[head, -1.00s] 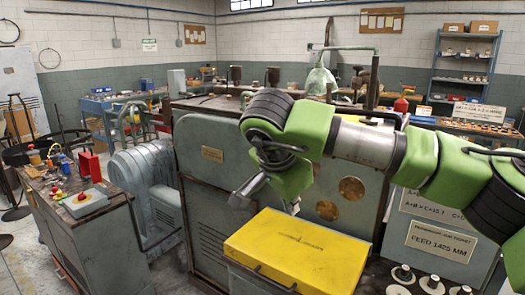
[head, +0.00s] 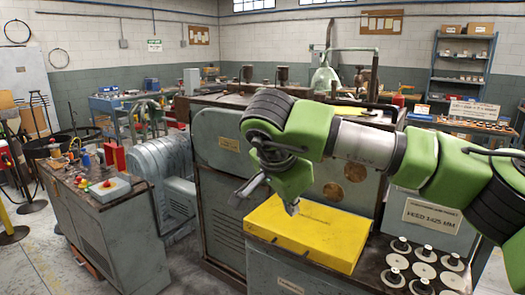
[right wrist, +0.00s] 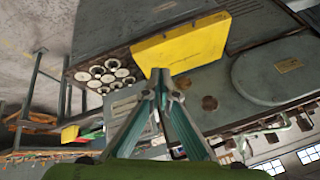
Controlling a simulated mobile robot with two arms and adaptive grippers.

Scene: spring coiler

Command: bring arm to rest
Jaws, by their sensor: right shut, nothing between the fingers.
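My right arm, green and grey, comes in from the right of the head view and bends down in front of the grey machine (head: 225,222). My right gripper (head: 240,196) hangs above the left end of the yellow box lid (head: 310,238), apart from it as far as I can tell. In the right wrist view the fingers of the right gripper (right wrist: 160,74) meet at their tips, shut and empty, with the yellow lid (right wrist: 185,50) beyond them. My left gripper is not in view.
A grey control cabinet (head: 120,235) with a red-button box (head: 110,187) stands at the left. Several round white-rimmed parts (head: 424,270) stand on the dark bench at the lower right. A sign reading "FEED 1.425 MM" (head: 432,215) stands behind them. Floor shows between cabinet and machine.

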